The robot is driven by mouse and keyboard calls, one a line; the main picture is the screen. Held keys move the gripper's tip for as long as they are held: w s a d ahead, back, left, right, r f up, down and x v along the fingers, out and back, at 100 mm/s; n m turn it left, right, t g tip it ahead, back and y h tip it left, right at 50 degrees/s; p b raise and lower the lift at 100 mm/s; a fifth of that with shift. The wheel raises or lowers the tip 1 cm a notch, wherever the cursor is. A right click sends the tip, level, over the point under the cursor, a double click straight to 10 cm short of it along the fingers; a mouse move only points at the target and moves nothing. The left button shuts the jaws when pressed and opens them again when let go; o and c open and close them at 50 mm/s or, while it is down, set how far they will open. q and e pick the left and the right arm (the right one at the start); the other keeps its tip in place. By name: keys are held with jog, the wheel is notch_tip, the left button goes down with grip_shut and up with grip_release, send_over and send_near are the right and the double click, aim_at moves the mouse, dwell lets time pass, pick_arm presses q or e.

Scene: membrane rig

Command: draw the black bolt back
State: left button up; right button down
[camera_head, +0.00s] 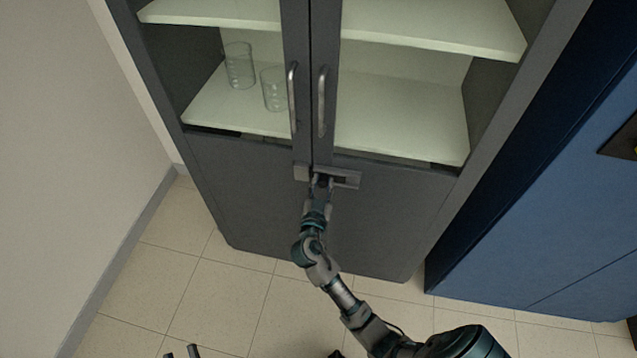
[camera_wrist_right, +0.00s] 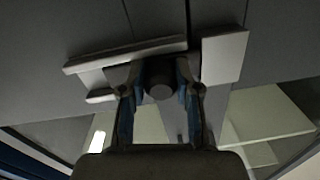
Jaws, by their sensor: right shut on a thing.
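The black bolt (camera_head: 321,181) is at the latch on the grey cabinet's two doors, below the handles. In the right wrist view its dark round knob (camera_wrist_right: 160,88) shows between my fingers. My right gripper (camera_head: 320,183) is shut on the knob; its fingers (camera_wrist_right: 160,98) lie on either side of it. The long latch plate (camera_head: 347,179) is on the right door, and a smaller plate (camera_head: 301,172) is on the left door. Whether the bolt spans the door seam is hidden. My left gripper (camera_head: 181,352) shows only its fingertips at the bottom edge, apart and empty.
Two upright door handles (camera_head: 292,100) (camera_head: 322,102) stand above the latch. Glass beakers (camera_head: 239,66) (camera_head: 274,89) stand on a shelf behind the left door's glass. A wall (camera_head: 60,130) is at left, a blue cabinet (camera_head: 540,210) at right. The tiled floor in front is mostly clear.

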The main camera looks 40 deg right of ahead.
aim_at(338, 177)
jog(key=shift+s+d+r, duration=0.1)
jog(key=shift+s+d, duration=0.95)
jog(key=shift+s, duration=0.15)
jog(key=shift+s+d, duration=0.2)
pick_arm(q)
jog(key=shift+w+a+f+g, duration=0.1)
jog(key=shift+f+g, duration=0.3)
jog(key=shift+f, duration=0.15)
pick_arm(e)
jog(key=c, duration=1)
grip_release()
jog(key=shift+c, duration=0.2)
jog(key=shift+o, duration=1.2)
jog(key=shift+d, duration=0.1)
pick_arm(q)
jog(key=shift+d+r, duration=0.1)
jog(key=shift+d, duration=0.1)
